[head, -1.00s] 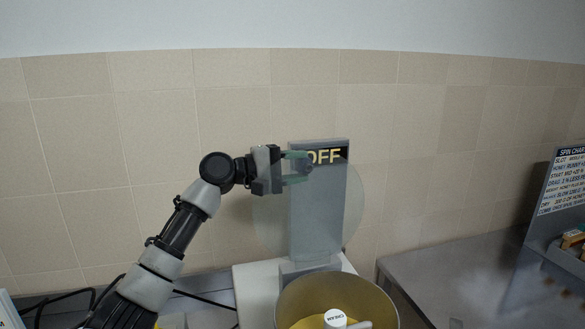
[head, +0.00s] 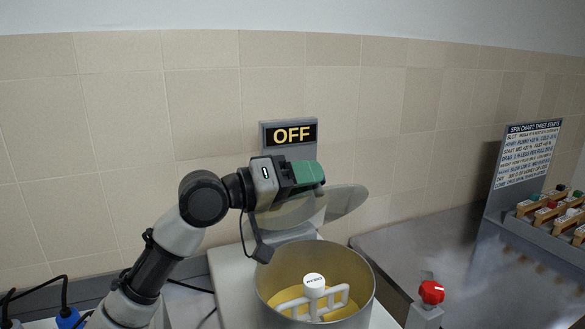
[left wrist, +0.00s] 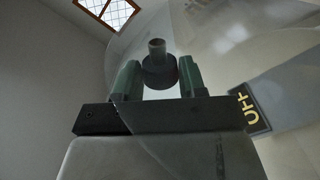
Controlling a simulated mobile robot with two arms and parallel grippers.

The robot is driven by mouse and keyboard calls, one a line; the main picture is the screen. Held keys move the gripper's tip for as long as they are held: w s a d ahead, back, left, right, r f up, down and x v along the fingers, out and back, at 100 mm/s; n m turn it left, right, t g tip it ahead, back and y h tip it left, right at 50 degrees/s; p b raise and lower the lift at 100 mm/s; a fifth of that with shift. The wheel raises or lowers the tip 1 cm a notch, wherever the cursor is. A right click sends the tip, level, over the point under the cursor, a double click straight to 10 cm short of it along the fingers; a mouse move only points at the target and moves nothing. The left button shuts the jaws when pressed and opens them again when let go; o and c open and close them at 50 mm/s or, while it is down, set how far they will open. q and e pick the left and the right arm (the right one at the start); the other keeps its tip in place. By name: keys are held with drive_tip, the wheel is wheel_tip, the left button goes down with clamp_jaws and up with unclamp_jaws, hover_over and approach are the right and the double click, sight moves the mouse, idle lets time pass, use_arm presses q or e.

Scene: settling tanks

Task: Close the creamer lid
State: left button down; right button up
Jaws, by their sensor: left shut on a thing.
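The creamer is a metal bowl (head: 362,285) with yellow contents and a white paddle (head: 314,288) inside. Its clear round lid (head: 346,202) is tilted forward above the back of the bowl and stands well open. In the head view my left gripper (head: 311,173) is in front of the lid and hides its knob. In the left wrist view the green fingers (left wrist: 160,80) are shut on the dark lid knob (left wrist: 158,68), with the clear lid (left wrist: 225,40) behind it. My right gripper is not in view.
A grey post with an OFF sign (head: 290,133) stands behind the bowl. A red knob (head: 431,291) is on a grey box at the right. A spin chart board (head: 530,150) and a rack of small coloured items (head: 552,209) stand farther right. The metal counter (head: 400,250) between is clear.

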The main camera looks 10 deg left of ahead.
use_arm(q)
drive_tip(key=s+d+f+m+b, duration=0.2)
drive_tip(key=s+f+m+b, duration=0.1)
drive_tip(key=f, duration=0.3)
drive_tip(key=s+d+f+m+b, duration=0.3)
drive_tip(key=s+f+m, duration=0.1)
drive_tip(key=f+m, duration=0.1)
drive_tip(key=shift+s+f, duration=0.3)
drive_tip(key=shift+f, duration=0.35)
drive_tip(key=c, duration=0.7)
unclamp_jaws()
drive_tip(key=shift+b+v, duration=1.3)
drive_tip(key=shift+v, duration=4.05)
